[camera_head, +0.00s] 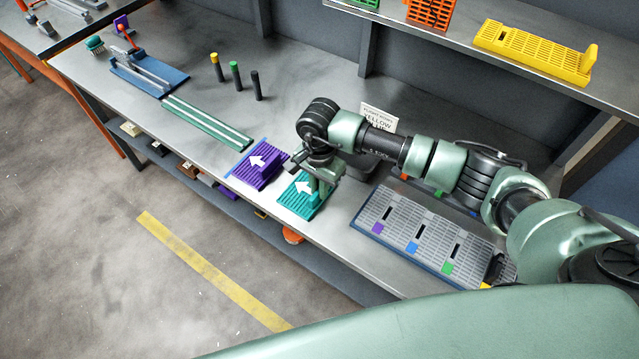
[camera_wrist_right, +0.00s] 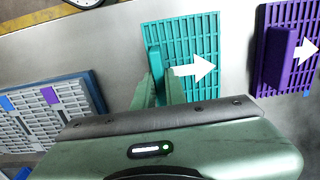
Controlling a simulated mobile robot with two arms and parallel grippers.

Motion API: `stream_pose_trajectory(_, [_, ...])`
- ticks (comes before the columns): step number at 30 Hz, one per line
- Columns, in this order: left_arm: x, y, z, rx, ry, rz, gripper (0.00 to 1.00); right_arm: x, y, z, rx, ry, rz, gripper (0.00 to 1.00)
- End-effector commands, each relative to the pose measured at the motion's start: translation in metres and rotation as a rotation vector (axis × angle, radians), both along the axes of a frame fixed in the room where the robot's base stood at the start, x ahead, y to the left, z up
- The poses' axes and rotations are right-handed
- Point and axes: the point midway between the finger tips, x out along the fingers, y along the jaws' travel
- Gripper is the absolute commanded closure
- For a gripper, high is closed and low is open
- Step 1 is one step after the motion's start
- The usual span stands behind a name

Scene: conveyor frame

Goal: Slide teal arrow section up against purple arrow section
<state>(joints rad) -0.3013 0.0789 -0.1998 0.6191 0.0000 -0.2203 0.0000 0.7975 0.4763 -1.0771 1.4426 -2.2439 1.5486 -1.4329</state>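The teal arrow section (camera_head: 303,197) is a slotted plate with a white arrow and a raised handle bar. It lies near the table's front edge, and it also shows in the right wrist view (camera_wrist_right: 205,40). The purple arrow section (camera_head: 257,168) lies to its left in the head view, with a bare gap between them; it also shows in the right wrist view (camera_wrist_right: 275,85). My right gripper (camera_head: 318,188) is down at the teal section. In the wrist view its fingers (camera_wrist_right: 162,88) are apart at the handle bar; whether they press on it is unclear. My left gripper is not in view.
A grey slotted panel (camera_head: 412,212) with coloured tabs lies right of the teal section. A green-white rail (camera_head: 207,124) and blue fixture (camera_head: 150,75) lie beyond the purple section. Three dark posts (camera_head: 236,78) stand behind. A shelf (camera_head: 470,48) overhangs the back.

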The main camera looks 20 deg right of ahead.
Motion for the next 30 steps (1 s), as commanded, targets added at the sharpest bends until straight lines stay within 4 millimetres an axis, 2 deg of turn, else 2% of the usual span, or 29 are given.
stream_pose_trajectory(5, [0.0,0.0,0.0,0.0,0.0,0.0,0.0,0.0,0.001,0.0,0.001,-0.001,0.0,1.0])
stream_pose_trajectory(30, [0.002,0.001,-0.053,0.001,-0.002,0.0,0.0,0.043,0.036,-0.001,0.001,-0.002,0.0,1.0])
